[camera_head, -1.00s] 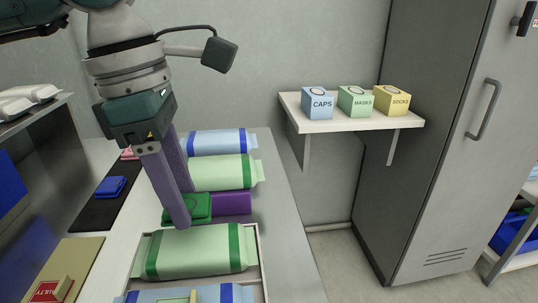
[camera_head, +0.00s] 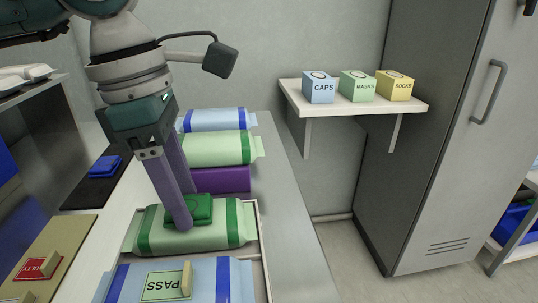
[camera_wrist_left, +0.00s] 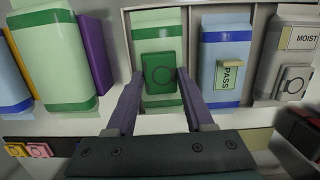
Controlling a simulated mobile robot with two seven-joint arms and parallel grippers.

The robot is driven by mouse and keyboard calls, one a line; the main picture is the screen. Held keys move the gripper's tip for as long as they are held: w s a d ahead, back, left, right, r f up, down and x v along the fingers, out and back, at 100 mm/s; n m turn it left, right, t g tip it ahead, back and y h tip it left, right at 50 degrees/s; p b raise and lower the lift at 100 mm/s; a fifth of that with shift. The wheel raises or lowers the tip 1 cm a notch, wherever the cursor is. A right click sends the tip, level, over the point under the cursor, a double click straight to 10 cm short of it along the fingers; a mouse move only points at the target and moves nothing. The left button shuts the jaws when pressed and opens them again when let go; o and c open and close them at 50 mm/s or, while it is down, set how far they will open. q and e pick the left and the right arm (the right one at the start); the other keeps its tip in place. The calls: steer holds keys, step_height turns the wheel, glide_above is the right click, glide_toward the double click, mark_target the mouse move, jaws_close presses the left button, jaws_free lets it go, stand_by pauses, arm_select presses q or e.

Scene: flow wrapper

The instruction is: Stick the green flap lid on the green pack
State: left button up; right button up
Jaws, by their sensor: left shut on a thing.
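The green flap lid (camera_head: 201,210) is a small dark green rectangle with a ring mark. My left gripper (camera_head: 184,218) is shut on it, and it is over the middle of the light green pack (camera_head: 160,236). In the left wrist view the lid (camera_wrist_left: 159,74) lies between my left fingertips (camera_wrist_left: 158,76), in front of the green pack (camera_wrist_left: 155,20) with its dark green end bands. I cannot tell whether the lid touches the pack. My right gripper is not in view.
The tray (camera_head: 257,219) holds the green pack and a blue pack (camera_head: 225,280) with a PASS stamp (camera_head: 186,280). Behind are a purple block (camera_head: 222,180), another green pack (camera_head: 215,149) and a blue pack (camera_head: 215,119). A blue lid (camera_head: 104,166) lies on a black mat to the left.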

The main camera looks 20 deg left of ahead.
arm_select(q)
steer(key=shift+a+f+b, duration=0.1)
steer(key=shift+f+b, duration=0.3)
stand_by(1.1)
steer(key=o, duration=1.4)
steer(key=shift+c, duration=0.2)
steer(key=shift+r, duration=0.15)
step_height(320, 180, up, 10)
steer(key=a+p, duration=0.1)
steer(key=shift+s, duration=0.4)
